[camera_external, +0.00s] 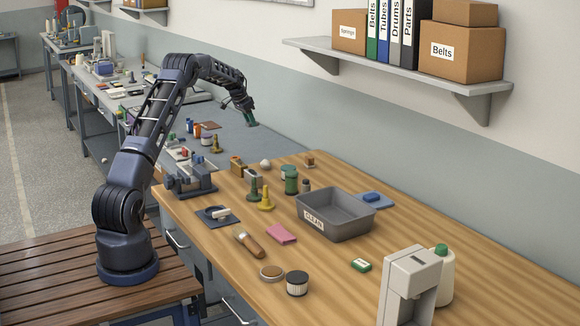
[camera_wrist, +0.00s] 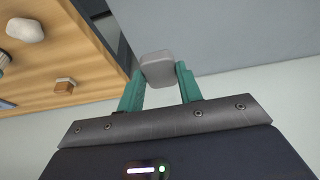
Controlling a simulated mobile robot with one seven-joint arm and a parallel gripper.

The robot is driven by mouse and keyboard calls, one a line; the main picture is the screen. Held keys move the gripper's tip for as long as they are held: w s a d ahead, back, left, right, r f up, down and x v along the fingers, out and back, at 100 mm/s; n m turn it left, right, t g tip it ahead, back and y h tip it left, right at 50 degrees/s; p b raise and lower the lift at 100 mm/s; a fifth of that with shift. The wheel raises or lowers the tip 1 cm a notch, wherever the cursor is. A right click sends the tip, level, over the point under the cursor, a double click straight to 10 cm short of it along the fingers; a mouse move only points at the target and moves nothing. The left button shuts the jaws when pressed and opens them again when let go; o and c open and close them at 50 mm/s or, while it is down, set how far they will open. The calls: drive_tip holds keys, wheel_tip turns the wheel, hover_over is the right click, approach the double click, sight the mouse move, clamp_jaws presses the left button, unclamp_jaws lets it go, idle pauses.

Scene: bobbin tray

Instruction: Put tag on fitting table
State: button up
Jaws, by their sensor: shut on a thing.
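My gripper (camera_external: 251,120) is raised over the grey-topped table (camera_external: 238,142) beyond the wooden bench. In the wrist view, the green fingers of my gripper (camera_wrist: 160,76) are shut on a small grey, rounded block-like thing (camera_wrist: 158,66), which I take to be the tag. No marking shows on it. In the external view it is too small to make out clearly. The grey table top (camera_wrist: 225,30) lies below the held thing in the wrist view, with a gap that I cannot measure. I see no label naming the fitting table.
Several small things stand at the grey table's left side. Its right part, near the wall, is clear.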

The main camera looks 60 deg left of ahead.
sight(254, 156)
wheel_tip(254, 156, down, 14)
drive_tip(key=shift+f, duration=0.15)
idle(0.4)
drive_tip(key=shift+f, duration=0.15)
drive_tip(key=o, duration=1)
drive_tip(key=shift+c, duration=0.2)
